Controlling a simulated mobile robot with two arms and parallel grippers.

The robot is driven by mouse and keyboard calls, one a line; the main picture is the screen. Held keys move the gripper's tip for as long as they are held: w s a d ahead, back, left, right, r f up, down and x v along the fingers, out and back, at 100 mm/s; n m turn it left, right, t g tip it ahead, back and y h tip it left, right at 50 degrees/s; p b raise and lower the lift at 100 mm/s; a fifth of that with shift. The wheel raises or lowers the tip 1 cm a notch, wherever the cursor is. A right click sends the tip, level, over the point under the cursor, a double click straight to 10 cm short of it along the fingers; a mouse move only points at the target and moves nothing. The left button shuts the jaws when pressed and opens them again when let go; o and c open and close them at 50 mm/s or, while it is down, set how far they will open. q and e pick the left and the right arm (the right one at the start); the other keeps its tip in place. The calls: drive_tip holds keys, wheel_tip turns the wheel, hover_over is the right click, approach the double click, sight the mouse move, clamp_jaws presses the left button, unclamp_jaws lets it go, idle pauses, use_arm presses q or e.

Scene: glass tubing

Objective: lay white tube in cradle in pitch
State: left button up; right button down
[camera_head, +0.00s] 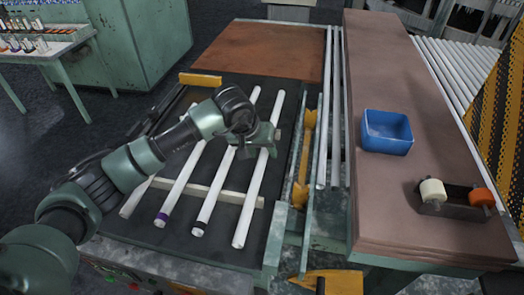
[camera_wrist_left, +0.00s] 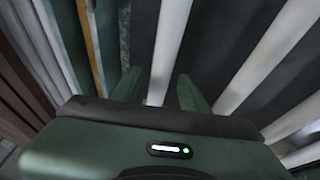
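Several white tubes lie side by side on a dark bed in the head view. The rightmost one (camera_head: 252,200) is plain; the one beside it (camera_head: 205,213) has a dark band, and another (camera_head: 170,202) has a purple band. My left gripper (camera_head: 268,142) is over the rightmost tube. In the left wrist view the two fingers of the gripper (camera_wrist_left: 158,92) are apart, with a white tube (camera_wrist_left: 170,45) running between them; I cannot tell whether they touch it. My right gripper is not in view.
A yellow part (camera_head: 303,160) and green rails stand right of the bed. A brown bench (camera_head: 385,210) holds a blue bin (camera_head: 387,118) and a dark holder with white and orange rolls (camera_head: 455,200). A pale crossbar (camera_head: 225,194) runs under the tubes.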

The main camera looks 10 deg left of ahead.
use_arm(q)
drive_tip(key=shift+r+p, duration=0.45)
drive_tip(key=shift+p, duration=0.1)
drive_tip(key=shift+r+p, duration=0.4)
drive_tip(key=shift+p, duration=0.15)
drive_tip(key=shift+s+a+r+b, duration=0.2)
drive_tip(key=shift+s+r+b, duration=0.1)
drive_tip(key=shift+r+b, duration=0.35)
drive_tip(key=b+v, duration=0.2)
drive_tip(key=v, duration=0.8)
